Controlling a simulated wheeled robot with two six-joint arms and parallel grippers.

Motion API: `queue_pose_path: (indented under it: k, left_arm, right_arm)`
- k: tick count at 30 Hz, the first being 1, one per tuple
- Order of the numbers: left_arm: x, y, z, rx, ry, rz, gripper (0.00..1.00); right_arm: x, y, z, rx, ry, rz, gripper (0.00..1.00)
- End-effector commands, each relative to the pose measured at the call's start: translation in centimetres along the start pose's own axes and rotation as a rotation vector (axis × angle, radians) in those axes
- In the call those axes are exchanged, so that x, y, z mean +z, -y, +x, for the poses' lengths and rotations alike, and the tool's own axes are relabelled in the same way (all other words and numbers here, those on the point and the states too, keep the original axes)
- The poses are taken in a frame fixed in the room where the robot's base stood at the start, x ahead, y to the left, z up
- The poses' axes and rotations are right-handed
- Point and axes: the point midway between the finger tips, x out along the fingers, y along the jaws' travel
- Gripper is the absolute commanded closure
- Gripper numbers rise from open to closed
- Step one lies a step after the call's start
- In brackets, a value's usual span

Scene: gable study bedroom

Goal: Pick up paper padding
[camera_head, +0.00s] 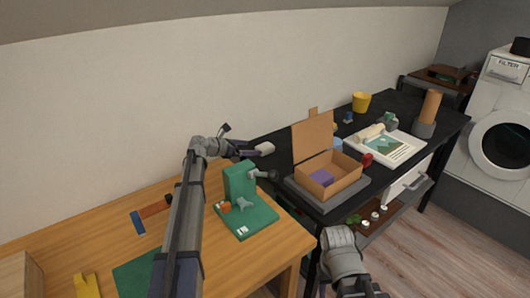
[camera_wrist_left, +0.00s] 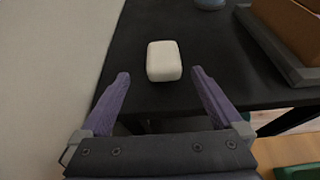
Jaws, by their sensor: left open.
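A white, rounded block that looks like the paper padding (camera_wrist_left: 164,60) lies on the black desk (camera_wrist_left: 215,55). In the head view the block (camera_head: 266,147) is at the desk's near left end, close to the wall. My left gripper (camera_wrist_left: 160,82) is open and empty, with its purple fingers on either side of the space just short of the block. In the head view the left gripper (camera_head: 249,149) reaches over the desk edge, left of the block. My right arm shows in part at the lower right; its gripper is out of view.
An open cardboard box (camera_head: 345,184) with a purple item (camera_head: 321,178) inside stands on a grey tray right of the block. A green stand (camera_head: 240,180) is on the wooden table (camera_head: 185,183) near my left arm. A yellow cup (camera_head: 361,102) stands farther back.

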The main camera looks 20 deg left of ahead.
Motion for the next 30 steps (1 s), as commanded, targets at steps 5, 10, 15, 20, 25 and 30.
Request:
queue_pose_path:
  k: [5, 10, 15, 20, 25, 30]
  left_arm:
    - [0.0, 0.0, 0.8, 0.001, 0.000, -0.001, 0.00]
    - [0.0, 0.2, 2.0, -0.001, 0.000, 0.000, 0.00]
    - [0.1, 0.6, 4.4, -0.001, 0.000, 0.001, 0.00]
    - [0.1, 0.5, 6.0, 0.000, -0.001, 0.000, 0.00]
    - [0.2, 0.6, 6.0, 0.001, 0.000, 0.000, 0.00]
    - [0.2, 0.6, 6.0, 0.001, 0.000, 0.000, 0.15]
  right_arm:
    - [0.0, 0.0, 0.3, 0.000, 0.000, 0.000, 0.50]
    - [-0.1, 0.1, 0.8, 0.000, 0.000, 0.000, 0.50]
    - [-0.1, 0.1, 1.6, 0.000, 0.000, 0.000, 0.50]
    - [-0.1, 0.2, 2.2, 0.000, 0.000, 0.000, 0.50]
    - [-0.1, 0.2, 2.1, 0.000, 0.000, 0.000, 0.50]
    - [-0.1, 0.2, 2.1, 0.000, 0.000, 0.000, 0.50]
